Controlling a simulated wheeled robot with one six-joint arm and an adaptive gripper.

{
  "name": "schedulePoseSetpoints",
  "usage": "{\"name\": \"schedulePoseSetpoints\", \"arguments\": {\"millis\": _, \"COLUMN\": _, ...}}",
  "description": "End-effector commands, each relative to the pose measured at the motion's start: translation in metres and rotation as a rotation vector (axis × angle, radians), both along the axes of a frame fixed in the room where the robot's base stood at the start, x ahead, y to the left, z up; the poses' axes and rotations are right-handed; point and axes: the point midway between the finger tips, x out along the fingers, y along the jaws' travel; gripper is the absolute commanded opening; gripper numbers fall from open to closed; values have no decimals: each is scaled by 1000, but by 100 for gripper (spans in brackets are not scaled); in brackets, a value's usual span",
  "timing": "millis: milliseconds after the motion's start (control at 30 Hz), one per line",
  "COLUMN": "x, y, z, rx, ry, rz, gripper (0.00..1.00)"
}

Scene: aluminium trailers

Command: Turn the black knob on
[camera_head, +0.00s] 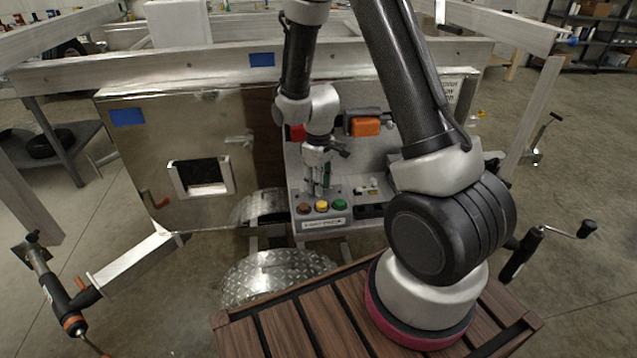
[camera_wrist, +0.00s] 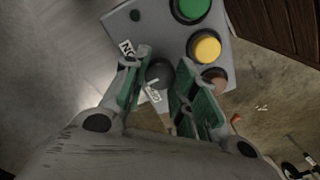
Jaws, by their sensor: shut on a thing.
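The black knob (camera_wrist: 160,73) sits on a grey control panel (camera_wrist: 222,62) in the wrist view, between the two fingers of my gripper (camera_wrist: 163,64). My gripper is shut on the knob, with one green-padded finger on each side. A small white label reading "ON", seen upside down, is beside the left fingertip. A second label lies by the knob, partly hidden and hard to read. In the head view my gripper (camera_head: 318,188) points down at the panel (camera_head: 324,226), and the knob is hidden there.
Green (camera_wrist: 190,8), yellow (camera_wrist: 205,48) and reddish-brown (camera_wrist: 214,79) buttons line the panel close to my right finger. An orange box (camera_head: 365,127) and a red part are behind my gripper in the head view. An aluminium trailer frame (camera_head: 200,65) surrounds the panel.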

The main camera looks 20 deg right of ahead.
Motion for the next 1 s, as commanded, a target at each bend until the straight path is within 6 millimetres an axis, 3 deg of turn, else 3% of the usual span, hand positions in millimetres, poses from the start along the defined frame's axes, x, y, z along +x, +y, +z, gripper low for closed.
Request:
{"name": "schedulePoseSetpoints", "arguments": {"millis": 600, "x": 1, "y": 0, "z": 0, "rx": 0, "ry": -1, "rz": -569, "gripper": 4}}
{"name": "schedulePoseSetpoints", "arguments": {"millis": 1000, "x": 1, "y": 0, "z": 0, "rx": 1, "ry": -2, "rz": -805, "gripper": 4}}
